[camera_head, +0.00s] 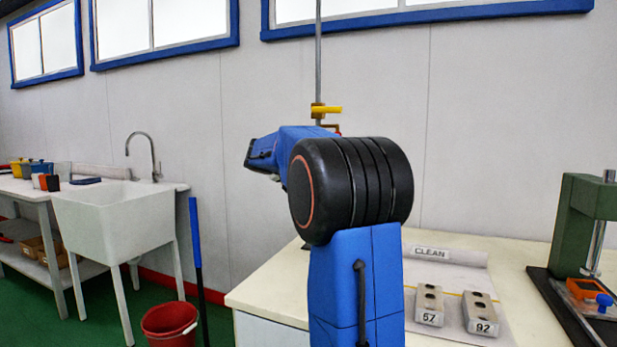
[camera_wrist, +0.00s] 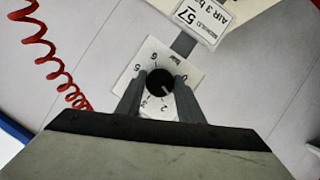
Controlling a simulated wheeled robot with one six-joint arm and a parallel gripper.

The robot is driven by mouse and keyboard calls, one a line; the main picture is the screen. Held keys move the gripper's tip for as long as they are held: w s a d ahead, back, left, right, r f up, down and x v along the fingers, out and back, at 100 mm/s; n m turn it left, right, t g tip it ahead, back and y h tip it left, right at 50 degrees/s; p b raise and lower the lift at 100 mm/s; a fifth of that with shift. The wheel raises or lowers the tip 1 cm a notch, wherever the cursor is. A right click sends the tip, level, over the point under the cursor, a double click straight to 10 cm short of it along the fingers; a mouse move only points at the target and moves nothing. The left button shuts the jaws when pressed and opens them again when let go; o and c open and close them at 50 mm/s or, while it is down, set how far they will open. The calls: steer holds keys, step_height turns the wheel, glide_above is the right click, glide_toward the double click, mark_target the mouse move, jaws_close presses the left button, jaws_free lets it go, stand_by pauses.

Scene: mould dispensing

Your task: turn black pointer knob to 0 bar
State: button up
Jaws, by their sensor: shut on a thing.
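The black pointer knob (camera_wrist: 160,83) sits on a white dial plate (camera_wrist: 157,56) in the wrist view, where the picture is upside down. My gripper (camera_wrist: 160,86) is shut on the knob, one finger on each side. In the head view my arm hides the knob and dial.
Blocks 57 (camera_head: 429,305) and 92 (camera_head: 481,313) stand on the bench.

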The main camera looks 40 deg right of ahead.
steer(key=n+g+h, duration=0.1)
steer(key=n, duration=0.2)
steer(key=n+g+h, duration=0.1)
steer(key=n+h, duration=0.1)
steer(key=n, duration=0.1)
steer(key=n+g+h, duration=0.1)
steer(key=n, duration=0.2)
steer(key=shift+w+a+f+n, duration=0.1)
steer(key=shift+w+f+n, duration=0.05)
steer(key=shift+f+n, duration=0.2)
stand_by(0.5)
steer(key=o, duration=1)
steer(key=shift+o, duration=0.2)
steer(key=a, duration=1.7)
steer(key=shift+a, duration=0.2)
